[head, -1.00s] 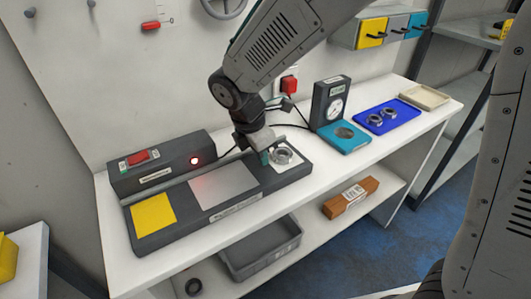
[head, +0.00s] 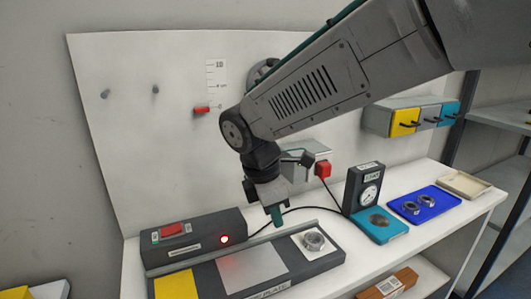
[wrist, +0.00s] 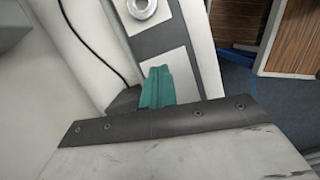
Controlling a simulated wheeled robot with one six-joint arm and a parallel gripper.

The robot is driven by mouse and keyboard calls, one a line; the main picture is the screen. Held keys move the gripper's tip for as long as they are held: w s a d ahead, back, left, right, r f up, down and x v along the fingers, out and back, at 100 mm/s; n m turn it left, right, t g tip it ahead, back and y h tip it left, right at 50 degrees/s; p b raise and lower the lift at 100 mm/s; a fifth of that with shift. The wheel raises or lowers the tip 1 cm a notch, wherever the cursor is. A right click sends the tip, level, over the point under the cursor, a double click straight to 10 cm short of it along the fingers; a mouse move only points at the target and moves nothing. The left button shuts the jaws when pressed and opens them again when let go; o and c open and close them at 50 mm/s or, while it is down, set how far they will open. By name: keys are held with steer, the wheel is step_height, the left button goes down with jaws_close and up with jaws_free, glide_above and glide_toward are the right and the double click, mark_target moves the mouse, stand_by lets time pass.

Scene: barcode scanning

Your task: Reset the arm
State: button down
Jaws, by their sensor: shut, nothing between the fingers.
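My gripper (head: 277,217) hangs from the arm above the dark scanning station on the bench. Its teal fingers are together and hold nothing, and they also show in the wrist view (wrist: 158,88). The station (head: 205,273) has a yellow pad (head: 176,286) at the left, a grey plate (head: 252,269) in the middle and a white pad at the right. A metal ring (head: 313,241) lies on the white pad, to the right of the fingers, and it shows at the top of the wrist view (wrist: 142,8). The fingers are clear of the ring.
A control box (head: 190,239) with a lit red light stands behind the station. A dial gauge (head: 367,190) with a teal base and a blue tray (head: 424,204) holding metal rings stand to the right. A barcoded brown box (head: 388,284) lies on the lower shelf.

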steer(key=s+d+r+m+y, duration=0.1)
steer(key=s+d+m, duration=0.9)
steer(key=d, duration=0.2)
steer(key=s+d+r+m+y, duration=0.1)
steer(key=s+d+r+m, duration=0.1)
steer(key=s+d+m, duration=0.8)
steer(key=shift+s+d+r+m+y, duration=0.3)
steer(key=shift+d+m, duration=0.1)
steer(key=shift+d, duration=0.5)
